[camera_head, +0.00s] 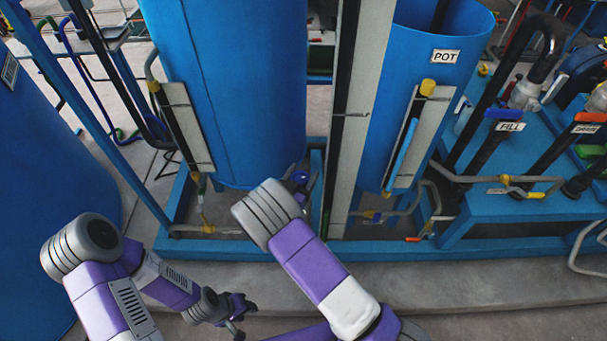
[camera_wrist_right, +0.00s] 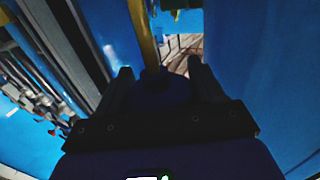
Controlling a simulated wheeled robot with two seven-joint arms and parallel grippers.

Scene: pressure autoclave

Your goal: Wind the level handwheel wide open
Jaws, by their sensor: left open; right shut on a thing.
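In the right wrist view, my right gripper (camera_wrist_right: 160,73) has its two dark fingers on either side of a dark blue part (camera_wrist_right: 155,86) at the lower end of a yellow stem (camera_wrist_right: 143,35). It is shut on this part, which looks like the handwheel; shadow and the gripper body hide much of its shape. In the head view the right gripper does not show; only my purple right arm is seen, in front of the tank base. My left gripper (camera_head: 237,307) is open and empty, low over the floor near the kerb, apart from the equipment.
A large blue tank (camera_head: 235,90) and the blue POT vessel (camera_head: 425,120) stand on a blue frame (camera_head: 500,247), with a grey post between them. Low pipes and small valves lie beneath. The FILL valve (camera_head: 507,117) is at right. The grey kerb (camera_head: 480,282) is clear.

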